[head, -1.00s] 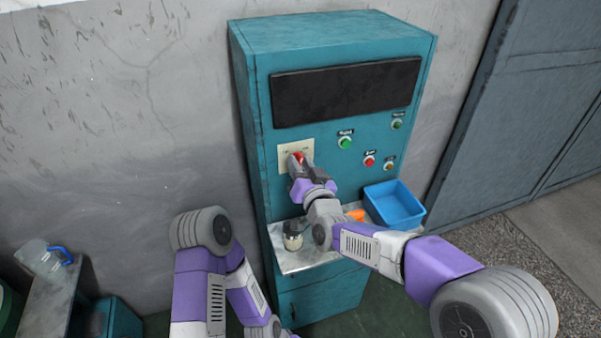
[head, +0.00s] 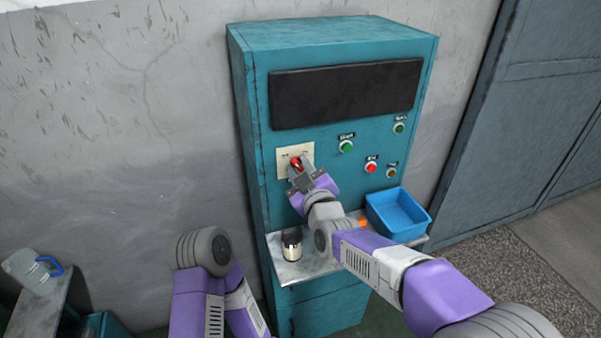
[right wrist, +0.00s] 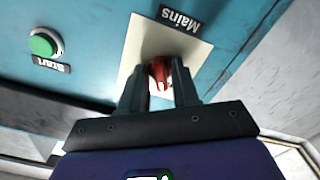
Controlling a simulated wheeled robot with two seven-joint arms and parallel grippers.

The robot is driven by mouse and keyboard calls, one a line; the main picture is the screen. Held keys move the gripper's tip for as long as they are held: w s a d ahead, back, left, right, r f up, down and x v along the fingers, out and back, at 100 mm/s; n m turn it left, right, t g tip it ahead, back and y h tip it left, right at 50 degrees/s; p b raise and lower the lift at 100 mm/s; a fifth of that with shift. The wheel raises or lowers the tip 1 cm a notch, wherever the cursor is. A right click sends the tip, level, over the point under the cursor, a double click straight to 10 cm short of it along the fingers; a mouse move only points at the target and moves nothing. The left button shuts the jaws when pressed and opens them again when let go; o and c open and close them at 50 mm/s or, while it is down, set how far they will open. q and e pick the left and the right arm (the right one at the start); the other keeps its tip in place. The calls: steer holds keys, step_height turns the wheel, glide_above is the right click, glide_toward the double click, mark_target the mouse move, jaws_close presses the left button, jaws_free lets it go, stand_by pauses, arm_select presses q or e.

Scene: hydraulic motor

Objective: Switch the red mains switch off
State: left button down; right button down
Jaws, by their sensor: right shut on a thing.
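The red mains switch (head: 296,163) sits on a cream plate (head: 284,162) at the left of the teal cabinet's front. The right wrist view shows the red switch (right wrist: 160,72) between my fingers and the plate (right wrist: 135,60) labelled "Mains", upside down in that view. My right gripper (head: 298,172) is at the switch, its fingers (right wrist: 160,85) shut on it from both sides. The fingers hide part of the switch, and I cannot read its position marks. My left arm is at the lower left of the head view; its gripper does not show.
Green (head: 346,146) and red (head: 371,167) buttons are right of the plate. Below, a metal shelf (head: 290,272) carries a dark-topped jar (head: 292,244), a blue bin (head: 398,212) and an orange item (head: 362,222). A bench with a clear jug (head: 35,268) stands far left.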

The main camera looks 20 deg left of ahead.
steer(key=shift+n, duration=1.2)
steer(key=shift+b, duration=0.3)
steer(key=c, duration=1.1)
jaws_free()
steer(key=shift+c, duration=0.2)
steer(key=shift+s, duration=0.1)
steer(key=v, duration=0.7)
steer(key=shift+d, duration=0.15)
steer(key=shift+s, duration=0.15)
